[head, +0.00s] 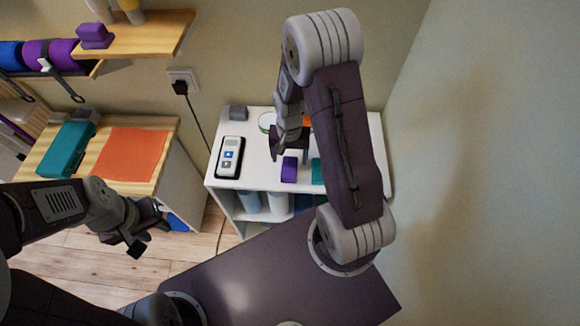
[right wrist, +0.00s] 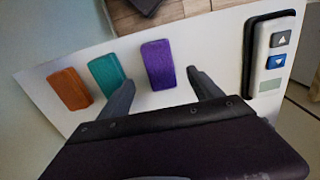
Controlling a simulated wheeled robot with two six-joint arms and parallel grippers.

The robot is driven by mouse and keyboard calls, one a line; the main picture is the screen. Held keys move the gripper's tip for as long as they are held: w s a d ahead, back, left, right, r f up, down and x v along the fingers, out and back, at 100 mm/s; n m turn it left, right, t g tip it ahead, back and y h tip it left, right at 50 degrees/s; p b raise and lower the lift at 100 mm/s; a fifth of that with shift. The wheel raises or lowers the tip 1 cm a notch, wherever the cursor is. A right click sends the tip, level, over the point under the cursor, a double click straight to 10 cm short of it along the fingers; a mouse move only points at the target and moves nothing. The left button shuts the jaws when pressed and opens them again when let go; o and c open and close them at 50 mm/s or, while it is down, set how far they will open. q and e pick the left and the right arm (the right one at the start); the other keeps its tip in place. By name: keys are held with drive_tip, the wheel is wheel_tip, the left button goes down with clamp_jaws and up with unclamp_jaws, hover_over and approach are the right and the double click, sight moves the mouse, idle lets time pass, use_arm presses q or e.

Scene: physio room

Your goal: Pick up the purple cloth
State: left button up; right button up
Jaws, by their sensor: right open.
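The purple cloth (head: 289,169) is a small folded block lying near the front edge of a white cabinet top (head: 262,178). It also shows in the right wrist view (right wrist: 158,64), just beyond the fingertips and roughly between them. My right gripper (head: 289,152) is above the cabinet top behind the cloth in the head view. In the right wrist view, its fingers (right wrist: 163,82) are apart with nothing held. My left gripper (head: 149,228) is over the floor to the left, its fingers apart and empty.
A teal block (right wrist: 107,75) and an orange block (right wrist: 68,89) lie beside the cloth. Another purple block (head: 94,36) is on a wall shelf. A wooden table holds an orange mat (head: 124,154).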

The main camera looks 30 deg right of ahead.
sight(289, 168)
drive_tip(key=f, duration=0.4)
drive_tip(key=shift+s+a+f+p, duration=0.15)
drive_tip(key=shift+s+a+p, duration=0.2)
drive_tip(key=shift+s+p, duration=0.05)
drive_tip(key=shift+w+d+f, duration=0.15)
drive_tip(key=shift+f, duration=0.3)
drive_tip(key=shift+r, duration=0.1)
drive_tip(key=c, duration=1.4)
drive_tip(key=shift+c, duration=0.2)
